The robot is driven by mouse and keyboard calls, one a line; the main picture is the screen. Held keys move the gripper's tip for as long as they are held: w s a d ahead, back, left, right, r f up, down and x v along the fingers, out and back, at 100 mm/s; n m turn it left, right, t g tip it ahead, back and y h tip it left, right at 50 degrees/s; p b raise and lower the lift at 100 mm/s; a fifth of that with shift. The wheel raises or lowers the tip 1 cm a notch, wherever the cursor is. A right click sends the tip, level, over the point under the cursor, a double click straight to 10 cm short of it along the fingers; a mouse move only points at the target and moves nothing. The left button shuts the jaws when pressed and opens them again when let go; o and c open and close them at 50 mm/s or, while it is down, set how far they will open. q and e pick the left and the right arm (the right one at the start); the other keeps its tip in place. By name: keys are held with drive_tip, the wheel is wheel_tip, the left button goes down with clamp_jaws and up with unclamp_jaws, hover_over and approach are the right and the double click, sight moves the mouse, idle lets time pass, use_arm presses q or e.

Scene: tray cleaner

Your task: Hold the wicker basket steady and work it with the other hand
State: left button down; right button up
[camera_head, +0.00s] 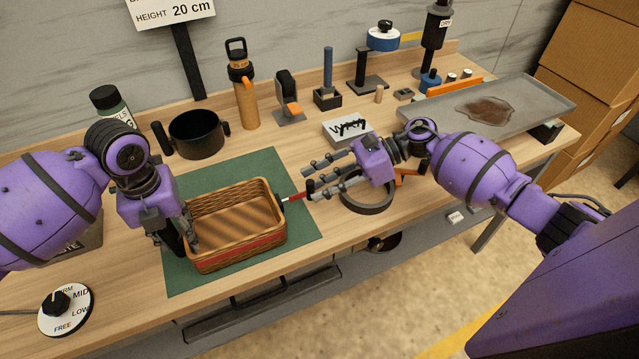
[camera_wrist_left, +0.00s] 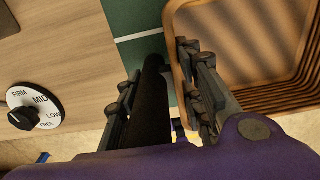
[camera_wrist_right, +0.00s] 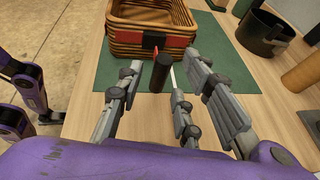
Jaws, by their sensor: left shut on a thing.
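The wicker basket (camera_head: 237,245), brown with a red band, sits upright on a green mat (camera_head: 205,281). My left gripper (camera_head: 180,240) is at its left end, with its fingers on either side of a black cylindrical piece (camera_wrist_left: 152,105); this looks like a basket handle. The basket's rim also shows in the left wrist view (camera_wrist_left: 172,45). My right gripper (camera_head: 309,182) is open, right of the basket. In the right wrist view, a black cylinder (camera_wrist_right: 159,75) projects from the basket's near end (camera_wrist_right: 135,42) between the spread fingers. A small red-and-white piece (camera_head: 294,197) lies there; its attachment is unclear.
A dial (camera_head: 66,308) marked FIRM, MID, LOW and FREE is front left. A black pot (camera_head: 197,135), an orange bottle (camera_head: 243,95) and small tools stand behind. A dark ring (camera_head: 368,198) lies under my right gripper. A stained metal tray (camera_head: 535,98) is back right.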

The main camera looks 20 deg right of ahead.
drive_tip(key=v, duration=1.1)
drive_tip(key=shift+d, duration=0.25)
use_arm(q)
drive_tip(key=c, duration=1.1)
unclamp_jaws()
